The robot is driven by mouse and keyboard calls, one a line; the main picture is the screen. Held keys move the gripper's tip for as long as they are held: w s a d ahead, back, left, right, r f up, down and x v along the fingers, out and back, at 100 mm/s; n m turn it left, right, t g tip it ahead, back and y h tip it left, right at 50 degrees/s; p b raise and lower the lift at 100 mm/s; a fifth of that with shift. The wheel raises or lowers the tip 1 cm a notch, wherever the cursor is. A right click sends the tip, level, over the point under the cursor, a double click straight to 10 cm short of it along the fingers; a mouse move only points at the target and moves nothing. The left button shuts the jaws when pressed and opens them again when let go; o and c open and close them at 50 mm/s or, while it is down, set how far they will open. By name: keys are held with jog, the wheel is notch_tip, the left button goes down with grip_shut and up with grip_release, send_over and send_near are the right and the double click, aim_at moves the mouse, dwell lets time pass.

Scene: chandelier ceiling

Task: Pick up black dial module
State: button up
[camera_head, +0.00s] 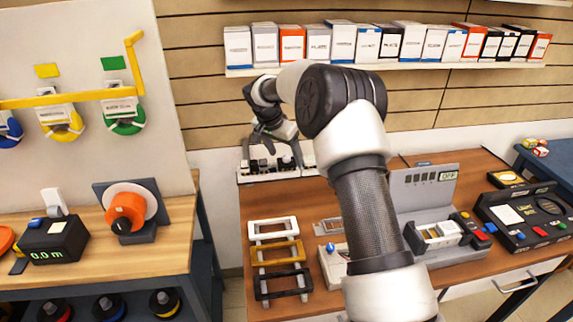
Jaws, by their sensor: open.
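My gripper (272,152) is at the back left of the brown workbench, pointing down with its dark fingers spread apart. It is over a white tray (267,177) that holds several small black and white parts. The black dial module is probably among these dark parts, but they are too small and too covered by the fingers to tell which one it is. Nothing is clearly held between the fingers. I cannot tell whether the fingers touch any part.
White, yellow and black frames (283,285) lie at the bench's front left. A grey tester (428,195) and a black panel (522,215) stand to the right. A shelf of boxes (390,45) hangs behind. My arm hides the bench's middle.

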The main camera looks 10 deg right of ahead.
jog(key=shift+x, duration=1.3)
jog(key=c, duration=1)
jog(key=shift+r, duration=0.1)
notch_tip(320, 180, up, 10)
jog(key=shift+f, duration=0.1)
